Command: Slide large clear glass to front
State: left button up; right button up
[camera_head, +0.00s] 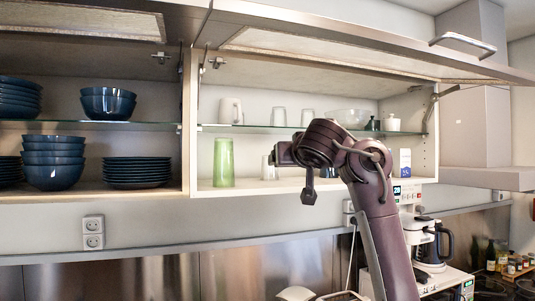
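Clear glasses stand in the open right wall cabinet. One clear glass (268,167) is on the lower board beside a tall green glass (223,163), partly behind my gripper. Two more, a left glass (278,117) and a right glass (307,117), stand on the glass shelf above. I cannot tell which is the large one. My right gripper (298,172) is raised in front of the cabinet, just right of the lower clear glass. Its finger gap is not clear, and no held object shows. Its wrist hides part of the shelf behind. My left gripper is not in view.
The lifted flap (370,52) hangs above the opening. A white mug (230,111), a clear bowl (348,118) and a white pot (392,122) share the upper shelf. Blue bowls (54,165) fill the left cabinet. A coffee maker (428,243) stands below right.

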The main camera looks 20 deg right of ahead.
aim_at(268, 173)
jog(key=i+l, duration=0.2)
jog(key=i, duration=0.3)
jog(key=i+l, duration=0.2)
jog(key=i, duration=0.3)
